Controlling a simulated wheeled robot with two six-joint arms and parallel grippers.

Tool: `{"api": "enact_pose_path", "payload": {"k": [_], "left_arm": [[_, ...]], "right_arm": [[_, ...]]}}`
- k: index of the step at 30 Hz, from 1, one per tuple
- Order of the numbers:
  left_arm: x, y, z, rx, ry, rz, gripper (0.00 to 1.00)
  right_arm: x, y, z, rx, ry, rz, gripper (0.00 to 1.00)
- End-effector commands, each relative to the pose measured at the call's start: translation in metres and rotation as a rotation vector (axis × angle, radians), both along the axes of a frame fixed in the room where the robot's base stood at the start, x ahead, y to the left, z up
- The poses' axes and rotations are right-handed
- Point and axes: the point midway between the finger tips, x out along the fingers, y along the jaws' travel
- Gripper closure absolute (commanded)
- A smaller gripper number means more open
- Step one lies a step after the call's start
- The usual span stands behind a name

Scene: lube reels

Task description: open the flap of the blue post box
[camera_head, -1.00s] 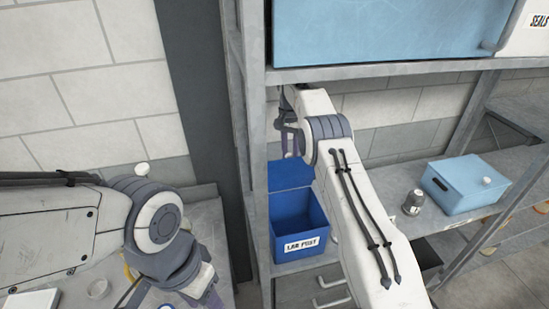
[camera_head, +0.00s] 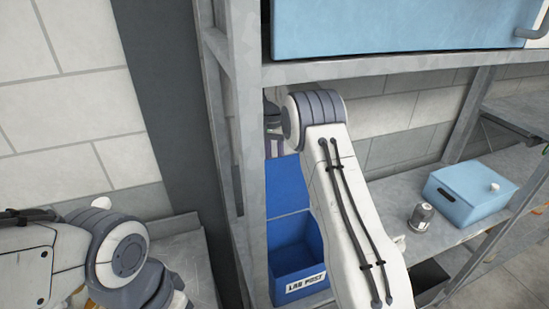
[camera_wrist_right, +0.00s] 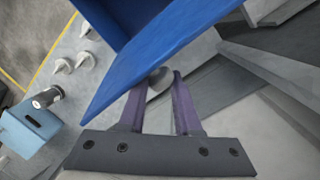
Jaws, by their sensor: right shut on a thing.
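The blue post box (camera_head: 298,278) stands on a shelf in the head view, with a "LAB POST" label on its front. Its flap (camera_head: 287,187) is raised steeply behind the box opening, and the inside shows. In the right wrist view the flap (camera_wrist_right: 165,55) slants across the picture beyond my fingers. My right gripper (camera_wrist_right: 159,82) is shut on a small grey knob (camera_wrist_right: 160,76) at the flap. In the head view my right arm hides part of the box and flap. My left arm is at lower left; its fingers are out of view.
A grey upright (camera_head: 247,120) stands left of the box. A light blue cabinet (camera_head: 390,25) is above. A grey jar (camera_head: 421,217) and a light blue lidded box (camera_head: 468,194) stand to the right on the shelf. In the wrist view, several white cones (camera_wrist_right: 62,65) stand nearby.

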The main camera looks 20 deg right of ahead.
Motion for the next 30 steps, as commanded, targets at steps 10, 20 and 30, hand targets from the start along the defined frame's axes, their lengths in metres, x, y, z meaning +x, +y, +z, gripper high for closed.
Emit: {"api": "enact_pose_path", "payload": {"k": [10, 20, 30], "left_arm": [[-0.0001, 0.0001, 0.0081, 0.0, 0.0, 0.001, 0.5], [-0.0001, 0.0, 0.0076, 0.0, 0.0, 0.001, 0.5], [-0.0001, 0.0, 0.0077, 0.0, 0.0, 0.001, 0.5]], "right_arm": [[0.0095, 0.0084, -0.0114, 0.012, -0.012, 0.007, 1.0], [0.0102, 0.0091, -0.0119, 0.011, -0.014, 0.007, 1.0], [0.0079, 0.0042, -0.0126, 0.011, -0.009, 0.001, 0.33]]}}
